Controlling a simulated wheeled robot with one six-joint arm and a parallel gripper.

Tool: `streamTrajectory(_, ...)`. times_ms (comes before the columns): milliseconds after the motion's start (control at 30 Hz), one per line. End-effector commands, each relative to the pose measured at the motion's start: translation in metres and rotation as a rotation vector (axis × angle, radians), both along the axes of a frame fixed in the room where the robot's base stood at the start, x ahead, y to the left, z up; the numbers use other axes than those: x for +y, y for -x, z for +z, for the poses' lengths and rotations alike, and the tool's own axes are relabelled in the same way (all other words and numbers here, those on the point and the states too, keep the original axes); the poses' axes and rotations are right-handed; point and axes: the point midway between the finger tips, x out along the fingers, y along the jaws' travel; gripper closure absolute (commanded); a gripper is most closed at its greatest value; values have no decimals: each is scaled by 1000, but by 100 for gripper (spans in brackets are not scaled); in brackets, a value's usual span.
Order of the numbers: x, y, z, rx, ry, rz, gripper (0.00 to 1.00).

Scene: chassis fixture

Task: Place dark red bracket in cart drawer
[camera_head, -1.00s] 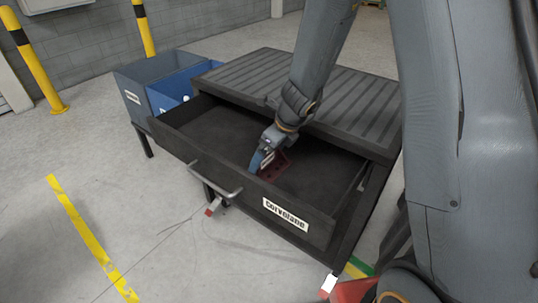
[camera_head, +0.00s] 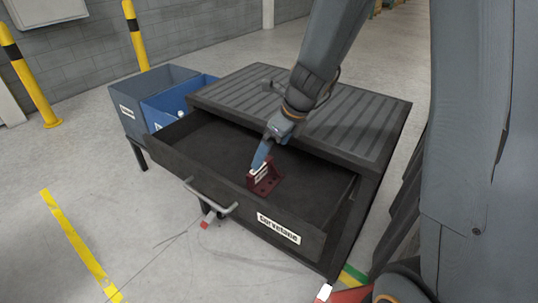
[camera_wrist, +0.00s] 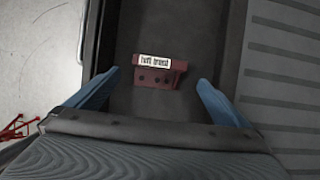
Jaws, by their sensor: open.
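The dark red bracket (camera_head: 265,180) lies inside the open cart drawer (camera_head: 215,152), near its front wall. In the wrist view the bracket (camera_wrist: 157,76) rests on the dark drawer floor with a white label facing me. My gripper (camera_head: 258,160) reaches down into the drawer just above and beside the bracket. In the wrist view my gripper's two blue fingers (camera_wrist: 158,78) are spread wide, one to each side of the bracket and apart from it. The gripper is empty.
The ribbed cart top (camera_head: 300,105) overhangs the back of the drawer. The drawer's handle (camera_head: 212,197) sticks out at the front. A grey bin (camera_head: 142,105) and a blue bin (camera_head: 172,102) stand at the left. Most of the drawer floor is clear.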

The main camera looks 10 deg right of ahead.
Motion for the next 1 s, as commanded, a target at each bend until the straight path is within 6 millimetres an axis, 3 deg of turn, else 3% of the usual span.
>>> streamTrajectory(167, -3, 8, 9, -8, 21, 60, 0)
streamTrajectory(267, -7, 24, 11, -35, 81, 233, 0)
streamTrajectory(700, -50, 147, 20, -183, 452, 1696, 0)
streamTrajectory(833, -63, 172, 21, -202, 495, 2037, 0)
streamTrajectory(1000, -74, 189, 22, -212, 510, 2272, 0)
